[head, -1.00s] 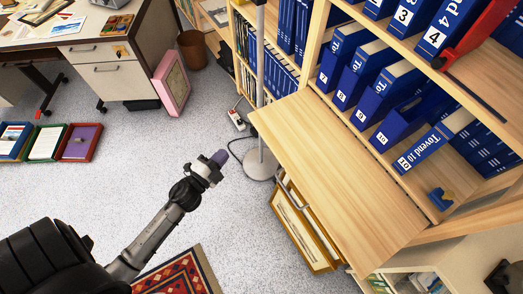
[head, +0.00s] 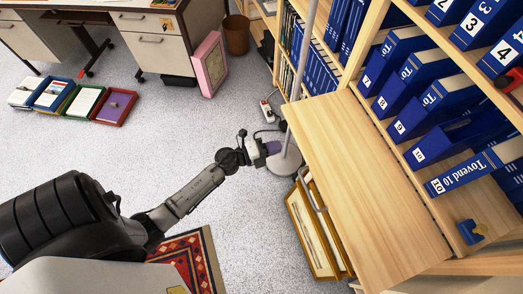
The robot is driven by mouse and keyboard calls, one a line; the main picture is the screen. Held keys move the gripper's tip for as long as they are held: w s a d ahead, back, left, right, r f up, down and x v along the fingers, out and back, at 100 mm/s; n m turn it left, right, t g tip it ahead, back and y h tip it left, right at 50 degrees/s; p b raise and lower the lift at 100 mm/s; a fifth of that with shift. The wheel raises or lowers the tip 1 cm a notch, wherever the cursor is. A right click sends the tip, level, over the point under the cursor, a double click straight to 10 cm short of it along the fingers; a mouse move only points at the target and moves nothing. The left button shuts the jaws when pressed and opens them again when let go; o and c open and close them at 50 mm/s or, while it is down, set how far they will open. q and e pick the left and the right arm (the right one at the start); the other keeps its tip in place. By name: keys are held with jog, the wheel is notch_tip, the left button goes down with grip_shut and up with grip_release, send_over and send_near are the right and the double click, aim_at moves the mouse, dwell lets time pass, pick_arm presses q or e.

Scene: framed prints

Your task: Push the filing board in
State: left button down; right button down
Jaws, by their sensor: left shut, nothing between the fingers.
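The filing board (head: 365,185) is a pale wooden panel. It sticks out from the shelf unit at the right, below the row of blue binders. My left gripper (head: 275,147) is shut and empty, to the left of the board's outer edge and apart from it in the picture. It overlaps the lamp stand's foot in the head view, and I cannot tell whether it touches it. My right gripper is not in view.
The lamp stand's round foot (head: 284,164) is on the floor beside the board. Gold-framed prints (head: 311,232) lean below the board. Blue binders (head: 432,139) fill the shelf behind it. The carpeted floor at the left is mostly open, with a patterned rug (head: 188,259) at the bottom.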

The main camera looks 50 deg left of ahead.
aim_at(297, 141)
pick_arm(q)
jog(key=shift+b+x, duration=0.4)
jog(key=shift+x, duration=2.3)
jog(key=shift+w, duration=0.15)
